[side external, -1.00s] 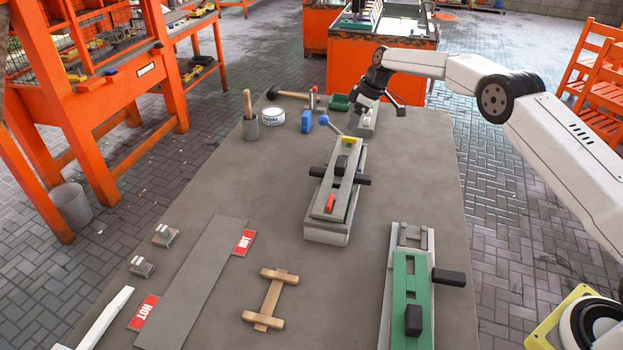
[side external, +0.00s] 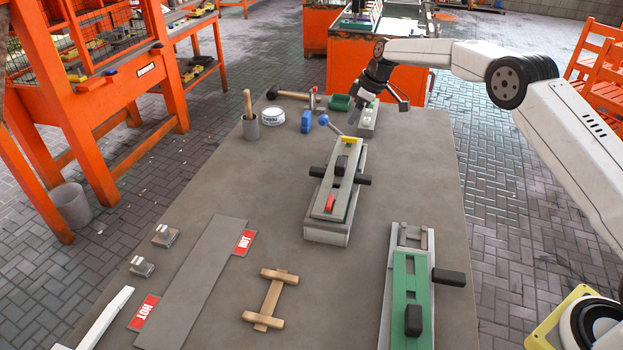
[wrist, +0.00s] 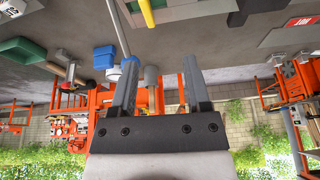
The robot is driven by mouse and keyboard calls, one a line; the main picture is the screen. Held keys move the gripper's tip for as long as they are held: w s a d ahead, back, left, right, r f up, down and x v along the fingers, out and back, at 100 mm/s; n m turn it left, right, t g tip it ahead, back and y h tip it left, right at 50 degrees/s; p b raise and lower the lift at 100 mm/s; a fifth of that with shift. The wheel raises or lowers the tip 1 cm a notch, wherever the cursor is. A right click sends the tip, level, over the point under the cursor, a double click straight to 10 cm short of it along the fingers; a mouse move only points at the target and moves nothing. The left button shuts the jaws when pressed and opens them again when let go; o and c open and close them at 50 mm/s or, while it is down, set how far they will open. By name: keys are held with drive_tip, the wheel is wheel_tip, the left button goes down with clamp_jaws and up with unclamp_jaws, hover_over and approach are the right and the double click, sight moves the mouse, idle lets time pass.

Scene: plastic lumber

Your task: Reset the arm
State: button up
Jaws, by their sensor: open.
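The arm reaches in from the right.
A grey and green fixture (side external: 335,190) with a blue-knobbed lever stands mid-table. A second green fixture (side external: 410,285) is at the front right. A blue block (side external: 306,121), white tin (side external: 273,116), mallet (side external: 288,95) and wooden clamp piece (side external: 270,299) lie around.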

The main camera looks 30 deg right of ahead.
drive_tip(key=s+a+m+h, duration=0.1)
drive_tip(key=s+m, duration=0.3)
drive_tip(key=s, duration=1.5)
drive_tip(key=s+a+f+m+h, duration=0.1)
drive_tip(key=s+a+m, duration=0.3)
drive_tip(key=s, duration=1.6)
drive_tip(key=shift+f+h, duration=0.2)
drive_tip(key=shift+h, duration=0.2)
